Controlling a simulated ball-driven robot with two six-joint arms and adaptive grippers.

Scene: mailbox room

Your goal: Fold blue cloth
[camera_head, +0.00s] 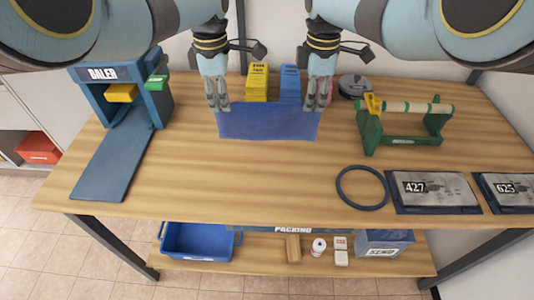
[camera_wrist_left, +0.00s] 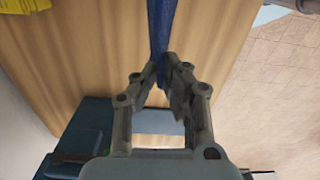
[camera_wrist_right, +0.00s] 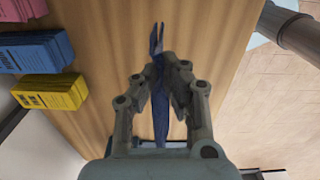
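The blue cloth (camera_head: 268,122) hangs spread between my two grippers in the head view, its upper corners at the fingers. My left gripper (camera_head: 218,106) is shut on the cloth's left end; in the left wrist view the cloth (camera_wrist_left: 160,30) shows edge-on as a narrow strip between the fingertips (camera_wrist_left: 165,75). My right gripper (camera_head: 318,106) is shut on the right end; in the right wrist view the cloth (camera_wrist_right: 160,110) passes between the fingertips (camera_wrist_right: 160,75). I cannot tell whether the cloth's lower edge touches the table (camera_head: 240,185).
Behind the cloth stand a yellow box (camera_head: 257,82) and a blue box (camera_head: 290,82). A blue baler (camera_head: 115,95) is at left, a green roll holder (camera_head: 400,128) at right. A black ring (camera_head: 362,206) and numbered plates (camera_head: 432,190) lie front right. The table's front middle is clear.

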